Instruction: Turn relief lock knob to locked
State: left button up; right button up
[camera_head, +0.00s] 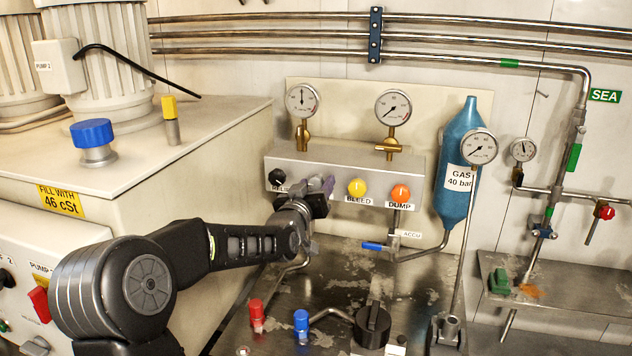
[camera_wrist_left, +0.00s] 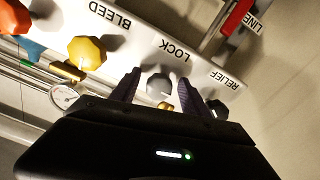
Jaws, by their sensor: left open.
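The manifold block (camera_head: 345,160) on the wall has a row of knobs. In the left wrist view, seen upside down, the grey lock knob (camera_wrist_left: 159,84) sits by the LOCK label (camera_wrist_left: 175,50). My left gripper (camera_head: 320,188) is open at the manifold's front face. In the wrist view, the left gripper's fingers (camera_wrist_left: 159,86) stand on either side of the grey knob, with visible gaps. The head view hides the lock knob behind the gripper. The black relief knob (camera_head: 277,178) is just left of it and also shows in the wrist view (camera_wrist_left: 217,107). My right gripper is not in view.
The yellow bleed knob (camera_head: 357,187) and orange dump knob (camera_head: 401,193) are to the right. Two gauges (camera_head: 302,100) (camera_head: 393,107) rise above the manifold. A blue gas bottle (camera_head: 461,150) stands at the right. Below are a red cap (camera_head: 257,312) and a blue cap (camera_head: 301,322).

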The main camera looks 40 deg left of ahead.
pick_arm(q)
jog(key=shift+w, duration=0.15)
jog(key=shift+c, duration=0.2)
grip_shut()
dwell(0.3)
